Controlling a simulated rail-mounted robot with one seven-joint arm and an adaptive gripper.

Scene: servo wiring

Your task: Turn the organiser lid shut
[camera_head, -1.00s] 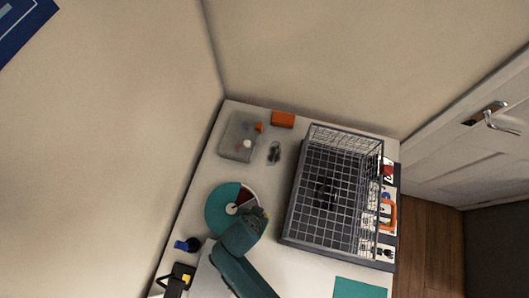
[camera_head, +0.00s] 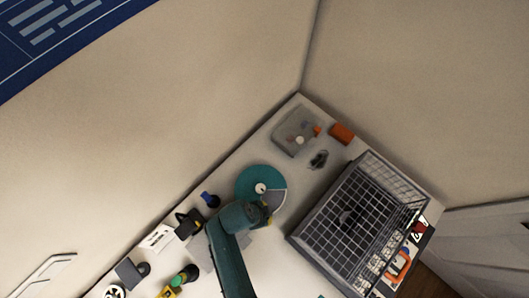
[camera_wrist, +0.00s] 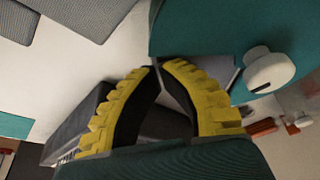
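The organiser is a round box with a teal lid (camera_head: 252,178) and a small white knob (camera_head: 260,188) at its centre. A wedge-shaped opening (camera_head: 275,197) at the lid's right and lower right shows grey. In the wrist view the lid (camera_wrist: 210,28) fills the upper right, with the knob (camera_wrist: 270,72) standing on it. My gripper (camera_head: 266,209) is at the organiser's lower edge, partly covering it. In the wrist view my gripper's yellow fingertips (camera_wrist: 161,67) nearly meet beside the opening, with nothing visibly held. Whether they touch the lid is unclear.
A wire basket (camera_head: 345,215) stands right of the organiser. A grey translucent box (camera_head: 296,132) and an orange block (camera_head: 342,133) sit at the back corner. A blue item (camera_head: 210,200) and a black-and-yellow tool (camera_head: 189,223) lie left of my arm.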

